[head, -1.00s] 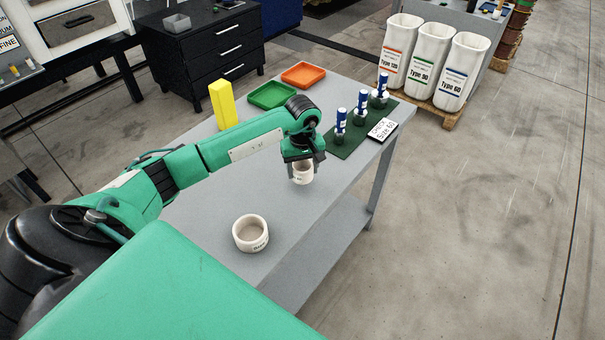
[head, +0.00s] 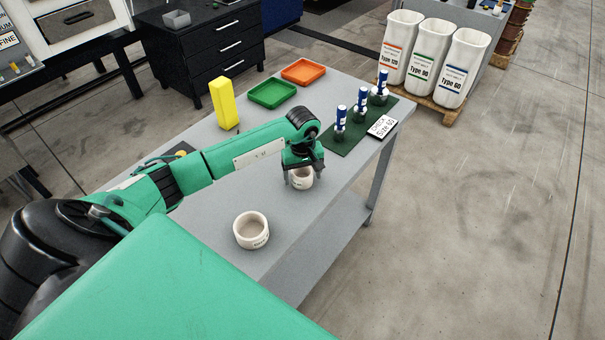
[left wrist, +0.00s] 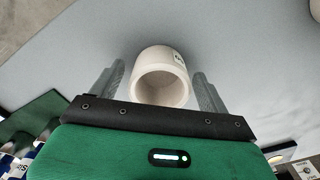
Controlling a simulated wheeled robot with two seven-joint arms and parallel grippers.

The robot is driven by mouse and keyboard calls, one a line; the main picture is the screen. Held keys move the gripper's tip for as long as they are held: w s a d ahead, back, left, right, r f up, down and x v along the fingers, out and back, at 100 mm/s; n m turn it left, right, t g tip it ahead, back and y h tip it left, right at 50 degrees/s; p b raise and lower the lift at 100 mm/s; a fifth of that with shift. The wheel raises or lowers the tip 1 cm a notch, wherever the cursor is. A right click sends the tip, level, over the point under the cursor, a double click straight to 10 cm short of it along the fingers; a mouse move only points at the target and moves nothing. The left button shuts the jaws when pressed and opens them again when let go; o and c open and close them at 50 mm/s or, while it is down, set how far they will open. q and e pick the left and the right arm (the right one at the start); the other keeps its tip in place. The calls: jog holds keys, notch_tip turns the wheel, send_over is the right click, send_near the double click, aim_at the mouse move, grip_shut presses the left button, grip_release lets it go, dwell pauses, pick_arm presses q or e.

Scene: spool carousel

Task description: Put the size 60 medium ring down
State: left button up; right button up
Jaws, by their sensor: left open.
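The smaller white ring (head: 302,180) stands on the grey table (head: 217,190), beneath my left gripper (head: 301,179). In the left wrist view the ring (left wrist: 161,78) sits between the two grey fingers, with a gap on each side. The left gripper (left wrist: 160,85) is open and its fingers straddle the ring. A larger white ring (head: 251,230) with a dark label stands on the table nearer to me. The label on the small ring is too small to read. My right gripper is not in view.
A dark green mat (head: 352,138) holds several blue-topped gauges beside a size card (head: 382,126). A yellow block (head: 223,103), a green tray (head: 272,94) and an orange tray (head: 303,71) stand farther back. Bare table lies between the two rings.

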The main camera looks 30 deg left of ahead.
pick_arm(q)
jog(key=shift+r, duration=0.4)
notch_tip(320, 180, up, 12)
jog(key=b, duration=0.3)
jog(key=shift+f, duration=0.25)
jog(key=shift+f, duration=0.1)
